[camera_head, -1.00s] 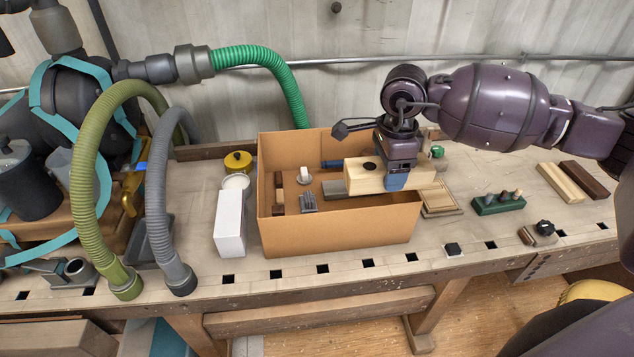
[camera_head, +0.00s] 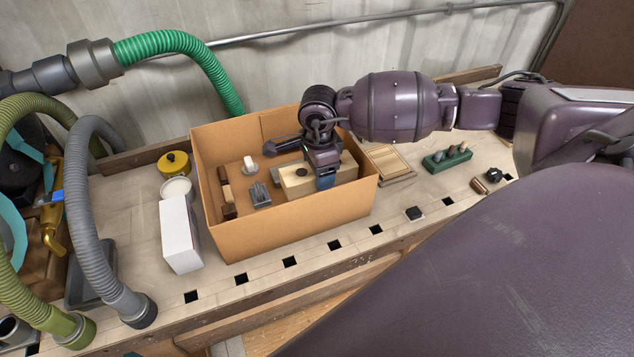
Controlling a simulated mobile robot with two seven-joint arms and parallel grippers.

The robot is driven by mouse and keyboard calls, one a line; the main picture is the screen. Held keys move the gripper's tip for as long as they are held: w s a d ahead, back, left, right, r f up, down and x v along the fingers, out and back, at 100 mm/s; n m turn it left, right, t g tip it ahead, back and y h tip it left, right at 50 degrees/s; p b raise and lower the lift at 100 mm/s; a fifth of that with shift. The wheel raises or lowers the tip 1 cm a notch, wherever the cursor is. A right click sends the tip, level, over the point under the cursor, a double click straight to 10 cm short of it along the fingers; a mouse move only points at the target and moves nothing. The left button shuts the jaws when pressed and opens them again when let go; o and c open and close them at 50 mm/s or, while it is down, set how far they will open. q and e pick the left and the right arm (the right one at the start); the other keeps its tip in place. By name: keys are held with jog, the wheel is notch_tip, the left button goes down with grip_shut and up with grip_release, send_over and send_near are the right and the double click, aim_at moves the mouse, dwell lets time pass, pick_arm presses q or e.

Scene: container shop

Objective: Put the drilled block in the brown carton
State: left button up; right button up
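The drilled block (camera_head: 294,186) is a pale wooden block with a dark round hole in its top. It is inside the brown carton (camera_head: 290,231), in the right half, below the rim. My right gripper (camera_head: 326,183), its arm coming in from the right, reaches down into the open carton and is shut on the block. The fingers hide part of the block; whether it touches the carton floor I cannot tell. My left gripper is not in view.
The carton also holds a grey slotted piece (camera_head: 258,195), a white piece (camera_head: 249,163) and dark wooden pieces (camera_head: 226,194). A white box (camera_head: 180,234) stands left of it, near a yellow-lidded tin (camera_head: 174,163). A green peg holder (camera_head: 447,160) sits on the bench at right.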

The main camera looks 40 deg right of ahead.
notch_tip(320, 180, down, 4)
jog(key=shift+w, duration=0.1)
notch_tip(320, 180, down, 4)
jog(key=shift+f+b, duration=0.15)
jog(key=shift+b, duration=0.2)
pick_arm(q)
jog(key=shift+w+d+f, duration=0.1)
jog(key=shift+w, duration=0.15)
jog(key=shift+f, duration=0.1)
pick_arm(e)
jog(key=shift+f, duration=0.1)
jog(key=o, duration=1.1)
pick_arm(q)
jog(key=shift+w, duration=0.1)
